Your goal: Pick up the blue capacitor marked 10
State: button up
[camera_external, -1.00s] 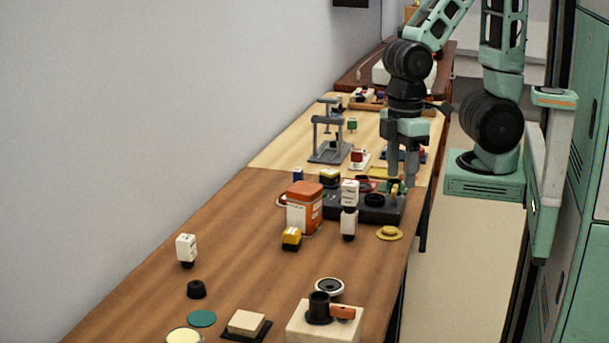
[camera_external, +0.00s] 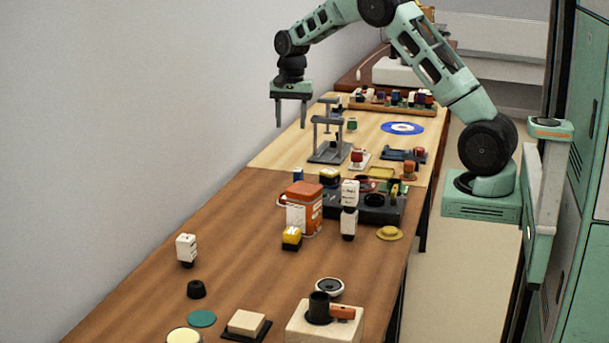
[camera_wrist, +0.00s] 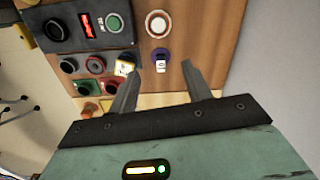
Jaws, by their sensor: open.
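A small blue capacitor (camera_external: 298,174) stands on the brown table by its border with the pale wood section, near the wall. In the wrist view, what looks like the same blue thing (camera_wrist: 162,54) shows with a pale face; its marking is too small to read. My gripper (camera_external: 292,122) is open and empty, pointing down, high above the table by the wall. It also shows in the wrist view (camera_wrist: 160,76), fingers spread, with the blue capacitor just beyond and between the fingertips in the picture.
A yellow-and-black block (camera_external: 329,176) stands close right of the blue capacitor. An orange tin (camera_external: 304,212) and a dark tray (camera_external: 375,213) are nearer the camera. A grey frame stand (camera_external: 328,140) rises behind. The wall (camera_external: 150,110) is close on the left.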

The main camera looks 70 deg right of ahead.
jog(key=d+f+m, duration=0.2)
jog(key=d, duration=0.4)
jog(key=p, duration=0.1)
send_over(298, 170)
notch_tip(298, 170, down, 10)
jog(key=shift+s+d+f, duration=0.1)
jog(key=shift+s+d, duration=0.05)
jog(key=shift+w+f+p, duration=0.2)
jog(key=shift+f+p, duration=0.5)
jog(key=shift+f, duration=2.3)
jog(key=shift+c, duration=0.3)
grip_shut()
